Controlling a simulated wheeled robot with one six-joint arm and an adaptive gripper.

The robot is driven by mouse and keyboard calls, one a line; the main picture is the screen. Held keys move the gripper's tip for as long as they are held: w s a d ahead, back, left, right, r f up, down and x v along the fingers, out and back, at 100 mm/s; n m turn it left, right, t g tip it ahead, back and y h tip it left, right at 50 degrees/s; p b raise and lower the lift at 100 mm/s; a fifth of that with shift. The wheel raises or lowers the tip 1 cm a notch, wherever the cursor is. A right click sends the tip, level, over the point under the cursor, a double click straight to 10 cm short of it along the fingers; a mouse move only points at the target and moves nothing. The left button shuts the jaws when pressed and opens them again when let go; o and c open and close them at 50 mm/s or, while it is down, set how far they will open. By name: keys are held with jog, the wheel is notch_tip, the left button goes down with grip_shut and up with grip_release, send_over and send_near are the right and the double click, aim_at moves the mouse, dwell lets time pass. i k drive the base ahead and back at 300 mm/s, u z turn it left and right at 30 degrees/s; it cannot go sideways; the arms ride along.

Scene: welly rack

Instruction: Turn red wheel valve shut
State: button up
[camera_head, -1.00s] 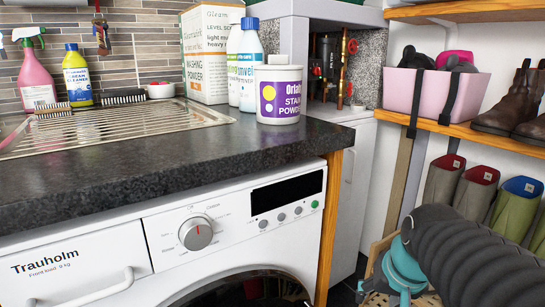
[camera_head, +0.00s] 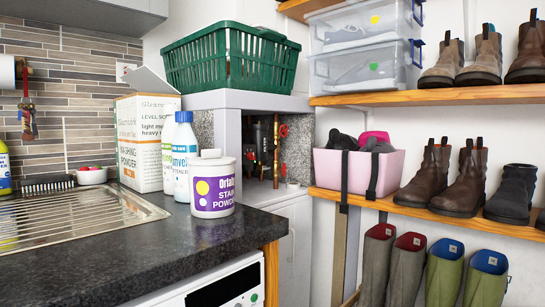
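A red wheel valve (camera_head: 283,131) sits on copper pipework inside an open grey cupboard recess beyond the worktop. It is small in the picture, and whether it is open or shut cannot be told. Another small red part (camera_head: 250,154) shows lower and to the left, beside a dark upright cylinder (camera_head: 261,145). The lower pipework is partly hidden by the cupboard's front edge. My gripper is not in view.
A stain powder tub (camera_head: 213,190) and bottles (camera_head: 183,150) stand on the dark worktop (camera_head: 190,245), left of the recess. A green basket (camera_head: 230,62) sits above it. A pink bin (camera_head: 358,170) and boots (camera_head: 437,175) fill shelves on the right.

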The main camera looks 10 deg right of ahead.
aim_at(284, 131)
jog(key=k, duration=0.5)
jog(key=z, duration=0.6)
jog(key=i, duration=1.5)
jog(key=u, duration=0.25)
